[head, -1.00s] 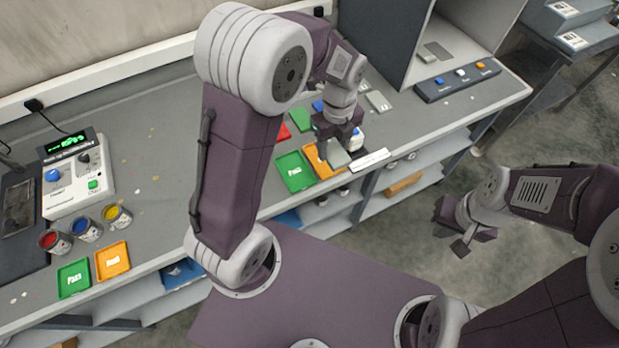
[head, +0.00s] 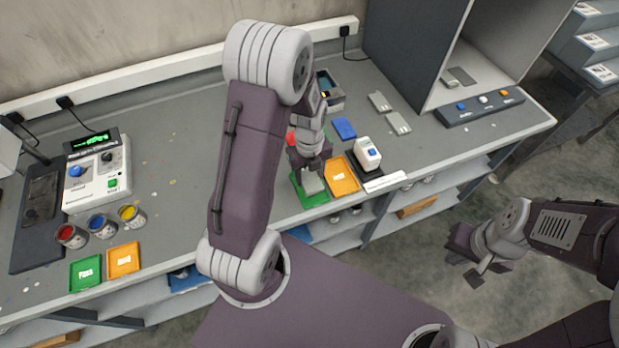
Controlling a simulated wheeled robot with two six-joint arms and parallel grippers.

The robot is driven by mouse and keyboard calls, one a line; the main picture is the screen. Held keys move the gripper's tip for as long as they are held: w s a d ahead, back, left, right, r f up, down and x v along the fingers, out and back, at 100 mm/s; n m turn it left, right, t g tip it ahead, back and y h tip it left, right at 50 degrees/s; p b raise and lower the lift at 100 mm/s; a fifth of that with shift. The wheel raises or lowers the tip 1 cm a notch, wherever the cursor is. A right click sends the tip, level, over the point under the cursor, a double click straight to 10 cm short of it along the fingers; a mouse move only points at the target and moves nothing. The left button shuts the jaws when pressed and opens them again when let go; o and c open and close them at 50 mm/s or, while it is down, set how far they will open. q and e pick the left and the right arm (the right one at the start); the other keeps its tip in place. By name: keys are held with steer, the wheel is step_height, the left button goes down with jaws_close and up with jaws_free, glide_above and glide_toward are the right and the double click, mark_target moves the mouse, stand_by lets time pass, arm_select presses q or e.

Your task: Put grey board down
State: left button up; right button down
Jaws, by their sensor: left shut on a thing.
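My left gripper (head: 308,168) is shut on a grey board (head: 313,184). It holds the board over the green tray (head: 318,201), on the bench's front side. The board and gripper hide most of this tray, and I cannot tell whether the board touches it. An orange tray (head: 343,187) lies just right of it. My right gripper (head: 481,272) is empty, its fingers apart, over the floor at the right.
Two grey boards (head: 379,101) (head: 398,123) and a blue piece (head: 344,128) lie behind the trays. A white device with a blue button (head: 367,154) stands right of the orange tray. Paint cans (head: 102,226) and a second green tray (head: 86,273) and orange tray (head: 123,260) are at left.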

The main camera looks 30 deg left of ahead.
mark_target(309, 177)
arm_select(q)
steer(key=shift+s+f, duration=0.1)
steer(key=shift+f, duration=0.8)
steer(key=shift+w+f, duration=0.2)
steer(key=shift+f, duration=0.25)
steer(key=shift+s+f, duration=0.1)
steer(key=shift+f, duration=0.15)
steer(key=shift+f+b, duration=0.35)
steer(key=shift+b, duration=0.05)
steer(key=o, duration=1.5)
steer(key=shift+r+p, duration=0.35)
steer(key=shift+r, duration=0.1)
step_height(309, 177, up, 12)
steer(key=s+d+n, duration=0.1)
steer(key=s+n, duration=0.1)
steer(key=n, duration=0.7)
steer(key=s+d+n, duration=0.2)
steer(key=s+n, duration=0.1)
steer(key=n, duration=0.5)
steer(key=s+d+f+n+t, duration=0.1)
steer(key=s+d+n, duration=0.1)
steer(key=n, duration=0.7)
steer(key=shift+s+n, duration=0.3)
steer(key=shift+s, duration=0.4)
